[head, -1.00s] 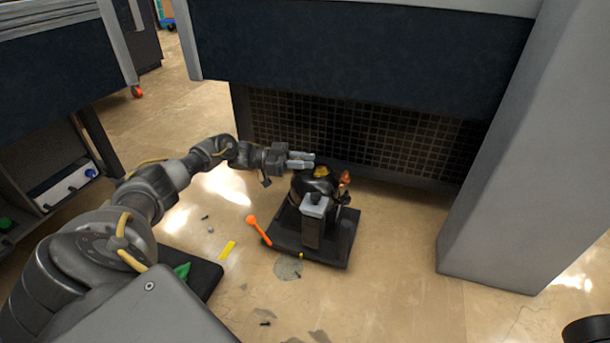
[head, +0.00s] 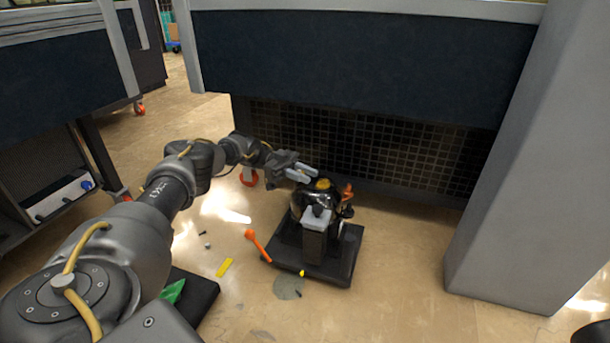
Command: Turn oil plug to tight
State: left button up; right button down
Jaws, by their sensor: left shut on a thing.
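The vacuum pump (head: 315,238) is a dark unit with a grey box on top, standing on a black base plate on the floor. A yellow cap, which looks like the oil plug (head: 323,184), sits on top of its round dark body. My left gripper (head: 311,177) reaches in from the left, its grey fingertips at the yellow cap's upper left edge. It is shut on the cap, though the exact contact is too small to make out. An orange part (head: 347,191) stands at the pump's right side. My right gripper is not in view.
An orange-handled tool (head: 257,244) leans at the base plate's left edge. A yellow strip (head: 225,267) and small dark bits lie on the floor. A dark panel and mesh (head: 370,150) stand behind. A grey pillar (head: 520,170) rises at right; floor between is clear.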

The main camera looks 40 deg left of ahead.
pick_arm(q)
jog(key=shift+w+g, duration=0.1)
jog(key=shift+g, duration=0.2)
jog(key=o, duration=1)
jog(key=shift+d, duration=0.15)
